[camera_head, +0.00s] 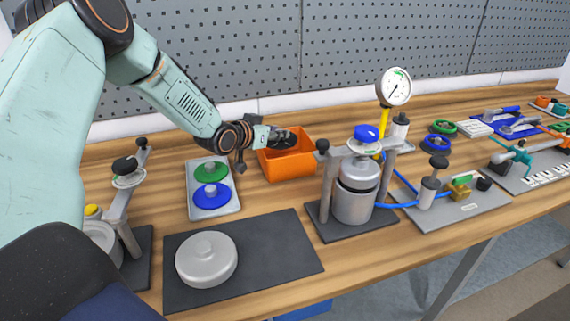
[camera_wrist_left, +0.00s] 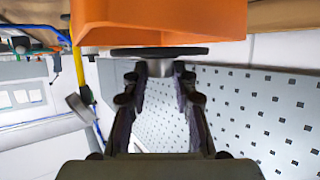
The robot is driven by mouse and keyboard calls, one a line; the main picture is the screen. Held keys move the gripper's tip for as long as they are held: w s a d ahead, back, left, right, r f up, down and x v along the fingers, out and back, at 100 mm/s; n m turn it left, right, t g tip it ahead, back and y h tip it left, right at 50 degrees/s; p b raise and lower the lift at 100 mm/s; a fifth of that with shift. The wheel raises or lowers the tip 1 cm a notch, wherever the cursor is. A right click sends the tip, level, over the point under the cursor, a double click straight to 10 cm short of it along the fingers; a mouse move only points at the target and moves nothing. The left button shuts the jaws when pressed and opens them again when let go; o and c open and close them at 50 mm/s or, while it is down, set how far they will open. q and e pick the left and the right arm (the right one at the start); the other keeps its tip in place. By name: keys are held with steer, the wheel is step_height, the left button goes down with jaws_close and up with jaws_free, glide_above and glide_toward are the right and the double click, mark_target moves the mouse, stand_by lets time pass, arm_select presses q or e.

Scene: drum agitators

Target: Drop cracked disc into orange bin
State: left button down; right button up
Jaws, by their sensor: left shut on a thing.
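The orange bin (camera_head: 290,165) stands on the wooden table toward the back, just past the tray of coloured discs. My left gripper (camera_head: 272,135) reaches in from the left to the bin's rim. It is shut on a dark disc (camera_head: 285,139), which shows at the bin's open top. In the left wrist view the fingers (camera_wrist_left: 160,75) grip the grey hub of the dark disc (camera_wrist_left: 130,52), and the orange bin (camera_wrist_left: 158,20) is close beside it. I cannot make out a crack. My right gripper is not in view.
A grey tray (camera_head: 216,211) holds a green disc (camera_head: 211,172) and a blue disc (camera_head: 211,196). A pale round lid (camera_head: 206,259) lies on a dark mat (camera_head: 282,250). A metal pressure vessel (camera_head: 353,200) and gauge (camera_head: 395,87) stand right of the bin. A perforated panel (camera_head: 250,50) rises behind.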

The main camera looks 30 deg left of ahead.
arm_select(q)
steer(key=shift+f, duration=0.3)
steer(key=shift+s+r, duration=0.1)
steer(key=c, duration=1)
jaws_free()
steer(key=shift+s, duration=0.1)
steer(key=v, duration=0.7)
steer(key=shift+s+r, duration=0.1)
steer(key=shift+s, duration=0.15)
